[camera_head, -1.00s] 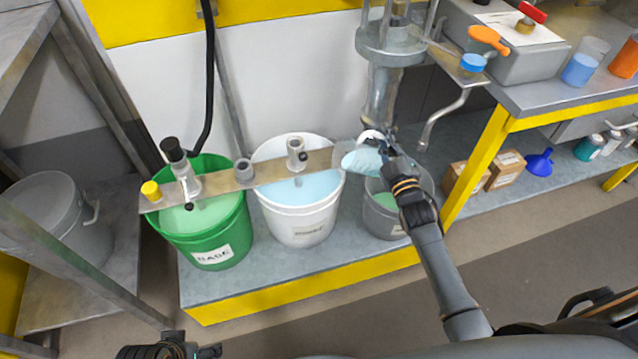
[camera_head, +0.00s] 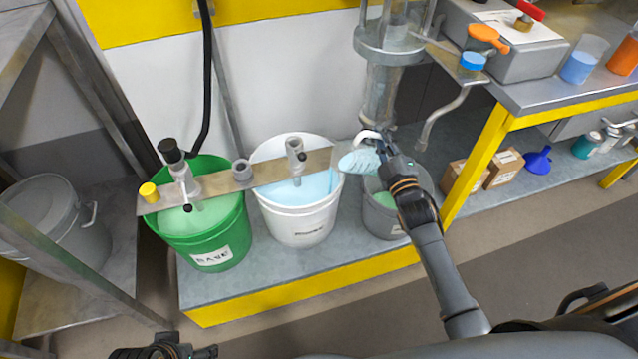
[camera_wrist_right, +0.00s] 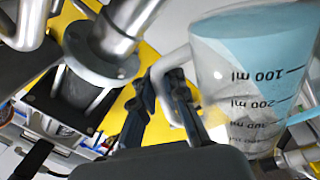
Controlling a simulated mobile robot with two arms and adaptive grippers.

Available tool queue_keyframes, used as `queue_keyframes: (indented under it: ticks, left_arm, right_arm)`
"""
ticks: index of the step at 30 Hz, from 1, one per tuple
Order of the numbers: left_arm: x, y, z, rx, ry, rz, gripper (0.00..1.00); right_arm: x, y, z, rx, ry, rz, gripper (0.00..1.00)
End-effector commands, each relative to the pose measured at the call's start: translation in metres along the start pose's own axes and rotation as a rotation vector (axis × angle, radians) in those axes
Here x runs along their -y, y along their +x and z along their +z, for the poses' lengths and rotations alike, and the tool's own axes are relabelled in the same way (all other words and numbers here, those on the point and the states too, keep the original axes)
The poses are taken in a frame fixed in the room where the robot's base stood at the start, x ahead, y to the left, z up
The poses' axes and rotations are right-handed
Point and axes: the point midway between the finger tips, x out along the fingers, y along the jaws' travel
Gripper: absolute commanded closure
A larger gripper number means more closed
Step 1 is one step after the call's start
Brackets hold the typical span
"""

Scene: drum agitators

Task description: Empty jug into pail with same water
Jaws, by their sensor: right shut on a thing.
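My right gripper (camera_head: 382,148) is shut on the handle of a clear jug (camera_head: 358,162) with light blue water. In the right wrist view, the jug (camera_wrist_right: 255,75) with its ml marks is beside my gripper fingers (camera_wrist_right: 165,95). The jug is tilted, between the white pail and the grey pail and above their rims. The white pail (camera_head: 303,228) holds light blue water. The green pail (camera_head: 212,240), labelled BASE, holds pale green water. The grey pail (camera_head: 383,222) holds green water, partly hidden by my right arm. My left gripper (camera_head: 192,351) is at the bottom edge, its jaws unclear.
A flat metal bar (camera_head: 225,184) with fittings lies across the green and white pails. A metal column (camera_head: 380,95) stands behind the grey pail. A bench (camera_head: 555,92) with beakers is at right. A lidded metal pot (camera_head: 55,215) is at far left.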

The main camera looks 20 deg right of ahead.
Motion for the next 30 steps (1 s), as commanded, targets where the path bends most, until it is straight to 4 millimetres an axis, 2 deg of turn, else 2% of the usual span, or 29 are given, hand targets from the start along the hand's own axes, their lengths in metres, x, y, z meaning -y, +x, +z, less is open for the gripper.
queue_keyframes:
  ticks: [30]
  left_arm:
    - [-0.0002, -0.0052, 0.0006, 0.001, -0.001, 0.000, 0.18]
  right_arm:
    - [-0.0017, -0.0020, -0.0021, -0.009, -0.046, 0.002, 1.00]
